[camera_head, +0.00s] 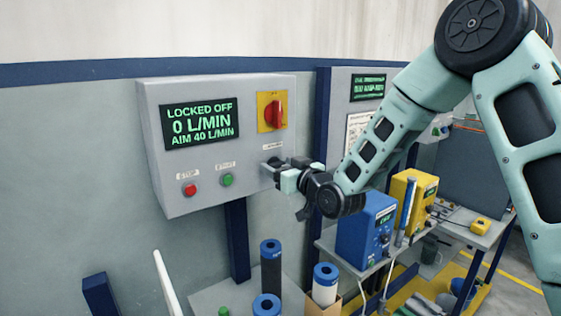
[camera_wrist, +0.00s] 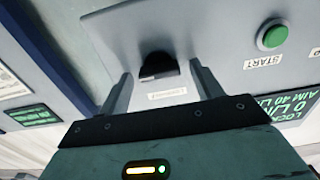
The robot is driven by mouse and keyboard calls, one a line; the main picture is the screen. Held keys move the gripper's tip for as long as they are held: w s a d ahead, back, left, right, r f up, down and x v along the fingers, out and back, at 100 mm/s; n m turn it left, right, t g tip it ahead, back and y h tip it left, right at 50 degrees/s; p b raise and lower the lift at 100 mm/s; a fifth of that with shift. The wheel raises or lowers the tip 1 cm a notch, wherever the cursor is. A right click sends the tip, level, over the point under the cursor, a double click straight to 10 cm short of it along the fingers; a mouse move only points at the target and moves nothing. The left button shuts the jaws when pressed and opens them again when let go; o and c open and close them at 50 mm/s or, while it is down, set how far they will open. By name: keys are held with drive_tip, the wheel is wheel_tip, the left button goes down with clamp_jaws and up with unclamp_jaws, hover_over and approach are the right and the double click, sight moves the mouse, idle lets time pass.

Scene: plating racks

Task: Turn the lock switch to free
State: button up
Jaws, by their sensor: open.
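The grey control box (camera_head: 177,187) hangs on the wall in the head view. Its display (camera_head: 200,122) reads "LOCKED OFF, 0 L/MIN, AIM 40 L/MIN". A red rotary handle (camera_head: 273,114) stands upright on a yellow plate at the box's upper right. Below it is a small label, too small to read. My gripper (camera_head: 277,170) is at the box's lower right. In the wrist view my open gripper (camera_wrist: 160,77) has a finger on each side of a black knob (camera_wrist: 158,66), with gaps showing. Which control is the lock switch I cannot read.
A red stop button (camera_head: 190,189) and a green start button (camera_head: 227,179) sit left of my gripper. Blue-capped cylinders (camera_head: 325,284) stand below the box. A blue device (camera_head: 366,231) and a yellow device (camera_head: 414,202) stand on benches to the right.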

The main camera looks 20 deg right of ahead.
drive_tip(key=shift+w, duration=0.15)
drive_tip(key=c, duration=1)
drive_tip(key=shift+a+f+b, duration=0.1)
drive_tip(key=shift+f+b, duration=0.05)
drive_tip(key=shift+b, duration=0.4)
drive_tip(key=n+b, duration=0.6)
drive_tip(key=b, duration=0.3)
drive_tip(key=n+b, duration=0.6)
drive_tip(key=b, duration=0.4)
drive_tip(key=n+b, duration=0.5)
drive_tip(key=b, duration=0.5)
drive_tip(key=shift+a+f+n, duration=0.15)
drive_tip(key=shift+f+n, duration=0.1)
drive_tip(key=shift+n, duration=0.15)
drive_tip(key=shift+r, duration=0.1)
